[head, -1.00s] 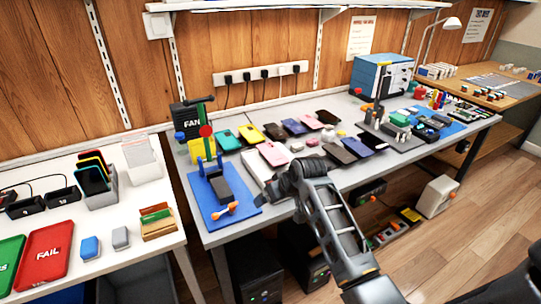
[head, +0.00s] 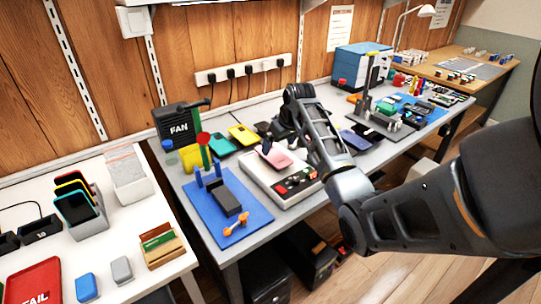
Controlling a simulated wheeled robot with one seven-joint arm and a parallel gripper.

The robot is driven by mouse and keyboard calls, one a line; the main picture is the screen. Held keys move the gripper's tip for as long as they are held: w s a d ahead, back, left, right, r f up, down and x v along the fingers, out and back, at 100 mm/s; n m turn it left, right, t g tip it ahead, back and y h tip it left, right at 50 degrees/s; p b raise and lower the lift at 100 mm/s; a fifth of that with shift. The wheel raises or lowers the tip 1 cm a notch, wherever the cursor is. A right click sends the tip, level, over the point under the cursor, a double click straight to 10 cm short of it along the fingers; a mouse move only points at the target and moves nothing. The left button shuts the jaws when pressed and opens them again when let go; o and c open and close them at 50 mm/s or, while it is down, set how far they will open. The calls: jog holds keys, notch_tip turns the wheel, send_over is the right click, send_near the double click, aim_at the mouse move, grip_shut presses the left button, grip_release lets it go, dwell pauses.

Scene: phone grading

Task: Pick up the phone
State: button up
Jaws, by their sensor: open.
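Several phones lie on the grey bench, and I cannot tell which one the task means. A pink phone (head: 283,160) lies at the back of a pale tester tray (head: 262,178). My gripper (head: 274,146) is open and points down over this phone; its fingers are small and dark, and I cannot tell whether they touch it. My forearm hides part of the row behind. A green phone (head: 219,144) and a yellow phone (head: 243,135) lie to the left. A dark block-like thing (head: 226,199) sits on the blue mat (head: 208,222).
A black fan box (head: 179,126) and a green post with a red knob (head: 203,139) stand left of my gripper. A tall stand (head: 372,88) is at the right. The white table (head: 125,222) holds trays and bins.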

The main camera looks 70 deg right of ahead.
aim_at(274, 155)
jog(key=shift+d+p+x, duration=0.1)
jog(key=shift+p+x, duration=0.1)
jog(key=shift+x, duration=1.15)
jog(key=shift+d+p+x, duration=0.15)
jog(key=shift+x, duration=1.2)
jog(key=shift+w+r, duration=0.1)
jog(key=shift+w, duration=0.05)
jog(key=c, duration=1.2)
jog(key=shift+c, duration=0.2)
jog(key=shift+r, duration=0.1)
